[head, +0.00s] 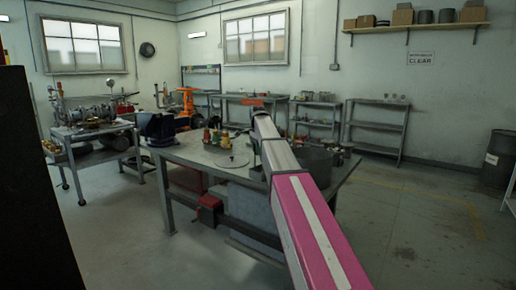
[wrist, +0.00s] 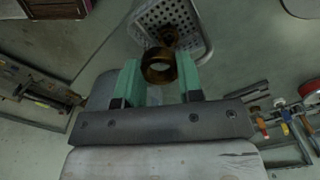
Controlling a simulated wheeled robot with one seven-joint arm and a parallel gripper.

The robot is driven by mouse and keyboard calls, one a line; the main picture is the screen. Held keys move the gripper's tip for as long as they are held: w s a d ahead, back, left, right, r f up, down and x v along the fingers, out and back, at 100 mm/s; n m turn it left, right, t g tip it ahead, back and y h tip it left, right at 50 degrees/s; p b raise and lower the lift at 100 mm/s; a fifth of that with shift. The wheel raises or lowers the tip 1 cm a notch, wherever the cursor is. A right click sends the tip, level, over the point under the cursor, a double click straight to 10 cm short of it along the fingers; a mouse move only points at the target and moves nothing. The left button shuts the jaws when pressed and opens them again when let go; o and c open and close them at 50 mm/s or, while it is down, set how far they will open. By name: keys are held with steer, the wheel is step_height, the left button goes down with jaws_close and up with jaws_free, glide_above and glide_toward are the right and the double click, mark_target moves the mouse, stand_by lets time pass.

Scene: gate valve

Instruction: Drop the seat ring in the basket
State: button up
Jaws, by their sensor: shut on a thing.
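My gripper (wrist: 159,78) has two green fingers and is shut on the seat ring (wrist: 158,54), a short brass-brown ring, in the wrist view. The basket (wrist: 146,20) is a light grey perforated container with a pale rim, at the top middle of the wrist view. The ring overlaps the basket's near part in the picture; its height above the basket cannot be told. Another brownish piece (wrist: 168,35) shows behind the ring, against the basket. In the head view my arm reaches over the workbench (head: 190,155) and hides the gripper, ring and basket.
The bench holds a dark blue vise (head: 157,128), several small coloured-topped items (head: 215,136), a flat round disc (head: 232,160) and a grey round container (head: 313,160). A cart with a valve assembly (head: 93,115) stands at left.

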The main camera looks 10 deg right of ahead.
mark_target(255, 173)
steer(key=shift+s+f, duration=0.1)
steer(key=shift+f, duration=2.7)
steer(key=o, duration=1)
steer(key=shift+r, duration=0.2)
